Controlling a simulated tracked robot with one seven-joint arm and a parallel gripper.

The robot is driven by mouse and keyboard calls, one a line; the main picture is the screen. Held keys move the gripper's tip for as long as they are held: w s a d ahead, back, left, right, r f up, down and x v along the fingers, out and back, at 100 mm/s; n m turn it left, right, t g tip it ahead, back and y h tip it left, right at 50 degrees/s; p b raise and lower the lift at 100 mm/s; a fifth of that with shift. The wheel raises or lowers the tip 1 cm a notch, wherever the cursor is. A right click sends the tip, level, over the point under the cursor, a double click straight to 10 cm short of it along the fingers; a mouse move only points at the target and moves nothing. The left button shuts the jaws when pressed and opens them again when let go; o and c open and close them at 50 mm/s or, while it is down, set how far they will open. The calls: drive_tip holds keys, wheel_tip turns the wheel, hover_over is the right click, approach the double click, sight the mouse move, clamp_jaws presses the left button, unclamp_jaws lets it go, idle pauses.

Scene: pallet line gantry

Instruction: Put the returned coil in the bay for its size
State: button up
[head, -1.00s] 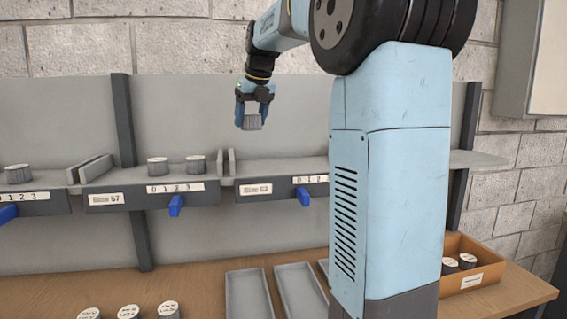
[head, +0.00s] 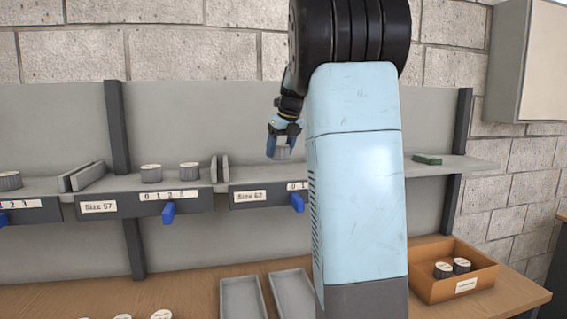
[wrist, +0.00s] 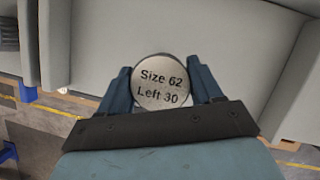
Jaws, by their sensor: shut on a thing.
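My gripper (head: 283,151) is shut on a grey coil (head: 283,153), held above the shelf at the size 62 bay. In the wrist view the coil (wrist: 162,82) sits between the two blue fingers, and its top reads "Size 62, Left 30". The bay labelled "Size 62" (head: 250,196) has a number strip and a blue slider (head: 297,201), and my arm column hides its right part. The bay labelled "Size 57" (head: 98,206) holds two coils (head: 151,173) and has a blue slider (head: 168,212). I cannot tell whether the held coil touches the shelf.
Upright grey dividers (head: 219,169) stand between the bays. An orange box (head: 460,284) with two coils stands at the right of the wooden bench. Two grey trays (head: 242,298) and several coils lie at the bench front. A green block (head: 427,159) lies on the shelf at right.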

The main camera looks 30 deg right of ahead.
drive_tip(key=shift+w+d+f, duration=0.1)
drive_tip(key=shift+d+f, duration=0.1)
drive_tip(key=shift+f, duration=0.55)
drive_tip(key=shift+s+d+f, duration=0.1)
drive_tip(key=shift+d+f, duration=0.15)
drive_tip(key=shift+f, duration=0.55)
drive_tip(key=shift+w+d+f, duration=0.1)
drive_tip(key=shift+d+f, duration=0.1)
drive_tip(key=shift+f, duration=0.55)
drive_tip(key=o, duration=1.3)
drive_tip(key=v, duration=1.2)
drive_tip(key=shift+a, duration=0.1)
drive_tip(key=s+a+f+n, duration=0.5)
drive_tip(key=s+a+n, duration=0.2)
drive_tip(key=s+n, duration=0.2)
drive_tip(key=s+a+f+n, duration=0.6)
drive_tip(key=s+n, duration=0.4)
drive_tip(key=n, duration=0.4)
drive_tip(key=s+a+f+n+t, duration=0.1)
drive_tip(key=s+a+f+n, duration=0.5)
drive_tip(key=s+a+n, duration=0.2)
drive_tip(key=shift+s+a+f+n+h, duration=0.15)
drive_tip(key=shift+s+n, duration=0.4)
drive_tip(key=shift+n, duration=0.35)
drive_tip(key=shift+s+a+f+n+h, duration=0.15)
drive_tip(key=shift+s+n, duration=0.4)
drive_tip(key=shift+n, duration=0.35)
